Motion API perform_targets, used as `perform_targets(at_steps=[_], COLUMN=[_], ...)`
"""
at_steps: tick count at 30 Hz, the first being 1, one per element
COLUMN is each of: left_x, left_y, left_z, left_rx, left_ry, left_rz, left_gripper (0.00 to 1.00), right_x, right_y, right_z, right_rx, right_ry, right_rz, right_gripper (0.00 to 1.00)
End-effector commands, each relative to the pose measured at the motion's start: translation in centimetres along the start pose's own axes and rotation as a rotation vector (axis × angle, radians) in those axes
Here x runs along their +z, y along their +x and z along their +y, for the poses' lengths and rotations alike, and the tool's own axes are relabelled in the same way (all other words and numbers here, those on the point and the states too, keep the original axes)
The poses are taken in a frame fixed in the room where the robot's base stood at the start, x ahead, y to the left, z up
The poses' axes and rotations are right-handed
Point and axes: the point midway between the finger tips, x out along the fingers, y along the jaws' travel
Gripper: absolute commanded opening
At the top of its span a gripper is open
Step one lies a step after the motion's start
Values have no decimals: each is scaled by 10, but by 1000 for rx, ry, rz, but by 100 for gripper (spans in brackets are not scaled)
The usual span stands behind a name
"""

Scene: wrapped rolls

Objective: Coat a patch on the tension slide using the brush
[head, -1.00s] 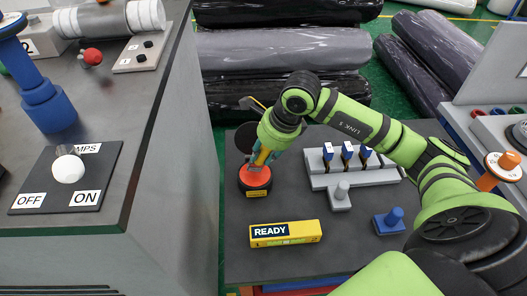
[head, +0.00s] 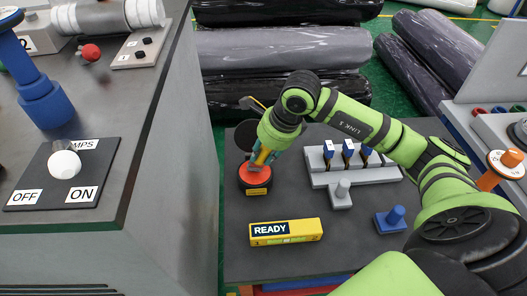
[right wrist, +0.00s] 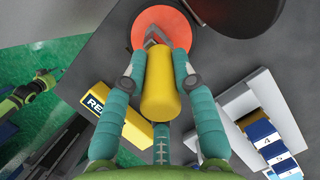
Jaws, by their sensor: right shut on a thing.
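My right gripper (right wrist: 158,82) is shut on the brush, whose yellow handle (right wrist: 157,95) stands between the teal fingers. The brush's grey metal end points at an orange-red round pot (right wrist: 163,28). In the head view the same pot (head: 256,174) stands on the dark table under my right gripper (head: 263,158). The bristles are hidden, so I cannot tell whether they are inside the pot. A grey T-shaped fixture (head: 330,181) with a knob and several blue, white-labelled pieces stands right of the pot. I cannot tell which thing is the tension slide. A small distant gripper, apparently my left (right wrist: 48,78), shows in the wrist view; its jaws are unclear.
A yellow READY box (head: 287,232) lies in front of the pot. A blue knobbed block (head: 391,219) stands at the table's right front. A grey bench (head: 165,130) with an OFF/ON panel (head: 98,150) rises at left. Wrapped rolls (head: 285,50) lie behind.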

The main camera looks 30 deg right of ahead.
Motion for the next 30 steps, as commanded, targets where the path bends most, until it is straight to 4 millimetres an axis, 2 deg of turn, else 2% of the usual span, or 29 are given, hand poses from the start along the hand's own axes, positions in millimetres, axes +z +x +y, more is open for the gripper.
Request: perform_targets(at_steps=[30], left_x=[0], left_y=[6], left_z=[0], left_rx=[0], left_ry=[-1], left_rz=[0], left_gripper=[55], right_x=[-1], right_y=[1], right_z=[0], right_rx=[1], right_ry=[0], right_rz=[1], right_gripper=[0])
